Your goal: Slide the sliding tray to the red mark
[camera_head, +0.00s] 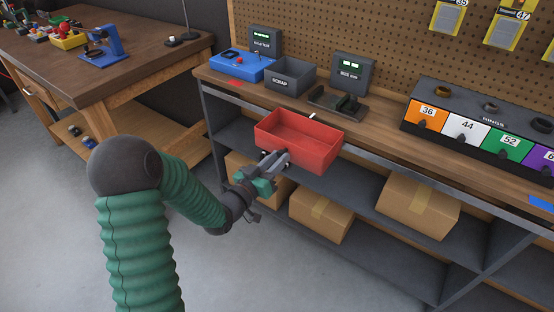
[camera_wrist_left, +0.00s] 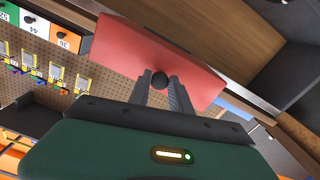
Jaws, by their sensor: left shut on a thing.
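The sliding tray is an open red box (camera_head: 300,138) at the front edge of the workbench, and it is empty. A red mark (camera_head: 236,83) lies on the bench top near the front edge, left of the tray and in front of the blue box. My left gripper (camera_head: 275,160) is at the front of the tray, shut on its dark knob. In the left wrist view the fingers (camera_wrist_left: 160,90) close around the round knob (camera_wrist_left: 160,79) on the tray's red face (camera_wrist_left: 128,52). My right gripper is not in view.
A grey scrap bin (camera_head: 290,75), a blue box (camera_head: 237,65) and a scale-like device (camera_head: 336,103) stand behind the tray. Numbered drawers (camera_head: 465,128) stand to the right, with a blue mark (camera_head: 540,204) on the edge. Cardboard boxes (camera_head: 418,204) sit on the shelf below.

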